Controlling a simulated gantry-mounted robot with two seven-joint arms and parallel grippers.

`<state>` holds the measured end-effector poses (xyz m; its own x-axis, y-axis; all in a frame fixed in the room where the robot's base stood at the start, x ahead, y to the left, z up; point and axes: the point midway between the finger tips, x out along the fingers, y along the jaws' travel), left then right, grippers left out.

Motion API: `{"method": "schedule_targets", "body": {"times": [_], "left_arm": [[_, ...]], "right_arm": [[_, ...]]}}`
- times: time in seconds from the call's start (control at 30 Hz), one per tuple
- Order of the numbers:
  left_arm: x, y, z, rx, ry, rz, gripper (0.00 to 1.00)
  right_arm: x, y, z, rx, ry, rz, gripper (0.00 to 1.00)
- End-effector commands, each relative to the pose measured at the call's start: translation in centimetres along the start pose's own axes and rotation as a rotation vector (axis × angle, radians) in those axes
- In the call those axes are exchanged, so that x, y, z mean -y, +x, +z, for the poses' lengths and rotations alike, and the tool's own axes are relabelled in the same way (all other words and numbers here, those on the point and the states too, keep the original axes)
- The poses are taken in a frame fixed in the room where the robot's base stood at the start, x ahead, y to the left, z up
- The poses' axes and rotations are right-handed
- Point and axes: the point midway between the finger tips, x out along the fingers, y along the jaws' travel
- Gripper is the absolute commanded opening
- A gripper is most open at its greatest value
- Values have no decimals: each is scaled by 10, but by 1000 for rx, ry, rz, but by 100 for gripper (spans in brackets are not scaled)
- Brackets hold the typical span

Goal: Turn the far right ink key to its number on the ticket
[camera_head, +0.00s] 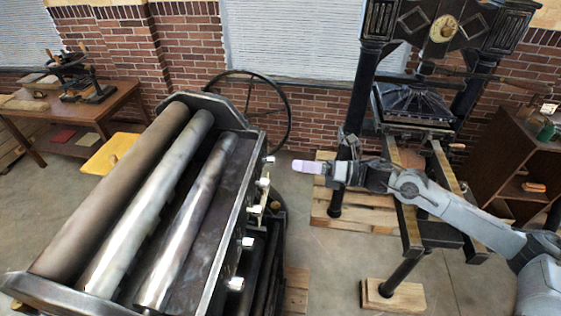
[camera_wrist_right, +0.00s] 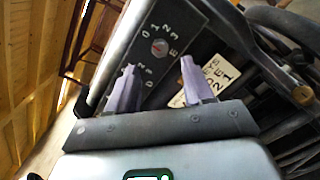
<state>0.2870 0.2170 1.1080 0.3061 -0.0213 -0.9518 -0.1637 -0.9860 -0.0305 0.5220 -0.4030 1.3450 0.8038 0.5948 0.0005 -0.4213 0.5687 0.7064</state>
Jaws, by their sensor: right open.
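The ink keys are several pale knobs (camera_head: 255,210) in a row along the right side of the roller press (camera_head: 232,215). The one at the far end (camera_head: 268,160) is nearest my right gripper (camera_head: 308,167), which points left at it from a short way off. In the right wrist view an ink key (camera_wrist_right: 159,48) sits on a dark plate with numbers around it; its pointer is too small to read. My right gripper's fingers (camera_wrist_right: 158,75) are apart and empty, short of the key. A cream ticket (camera_wrist_right: 207,86) with black print lies beyond the right finger, partly hidden. My left gripper is not in view.
A spoked black wheel (camera_head: 287,115) stands behind the press. A tall black hand press (camera_head: 412,105) on wooden pallets is at the right, behind my right arm. A wooden table (camera_head: 75,108) stands at the left. The floor between the presses is fairly open.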

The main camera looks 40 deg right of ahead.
Motion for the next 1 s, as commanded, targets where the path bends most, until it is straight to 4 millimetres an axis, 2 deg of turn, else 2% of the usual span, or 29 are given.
{"method": "schedule_targets", "body": {"times": [0.2, 0.5, 0.7, 1.0], "left_arm": [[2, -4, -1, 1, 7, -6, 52], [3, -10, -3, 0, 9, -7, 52], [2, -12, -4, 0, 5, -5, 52], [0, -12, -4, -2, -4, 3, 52]], "right_arm": [[-1, 26, 3, 4, 0, 1, 52], [-1, 51, 2, 4, 1, 0, 52], [0, 61, 1, 2, 0, 0, 52], [0, 64, 0, 0, 0, -1, 52]]}}
